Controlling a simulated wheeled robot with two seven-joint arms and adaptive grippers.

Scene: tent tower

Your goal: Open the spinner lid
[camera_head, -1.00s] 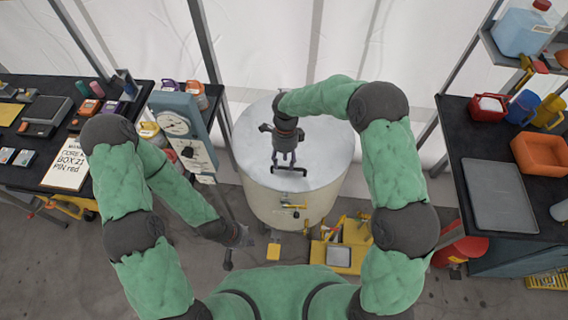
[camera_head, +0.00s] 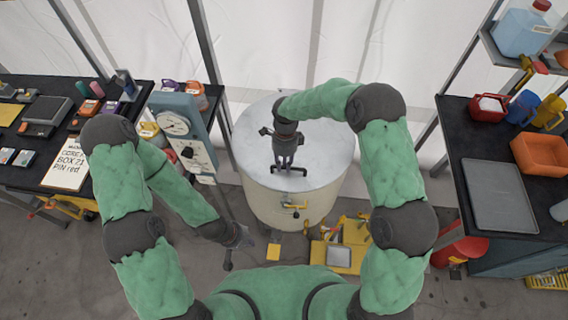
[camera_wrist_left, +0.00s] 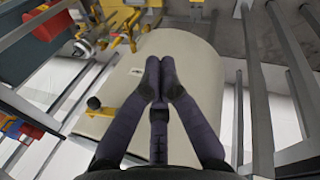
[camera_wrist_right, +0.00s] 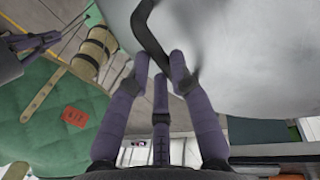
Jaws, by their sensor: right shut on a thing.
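The spinner (camera_head: 270,205) is a cream drum with a flat pale-grey lid (camera_head: 325,150) lying on its top. A dark bar handle (camera_head: 302,170) is on the lid near its front edge. My right gripper (camera_head: 287,165) points down over the lid and is shut on the handle. In the right wrist view the handle (camera_wrist_right: 150,30) runs between the fingertips, above the grey lid (camera_wrist_right: 240,60). My left gripper (camera_head: 229,265) hangs low, in front and left of the drum. Its fingertips (camera_wrist_left: 160,65) are together and empty in the left wrist view, facing the cream drum wall (camera_wrist_left: 205,75).
A yellow-handled latch (camera_head: 293,206) is on the drum's front. A yellow tool tray (camera_head: 340,250) lies on the floor in front. A grey dial panel (camera_head: 178,130) and a cluttered bench (camera_head: 25,180) stand left. A black bench (camera_head: 465,150) with bins stands right.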

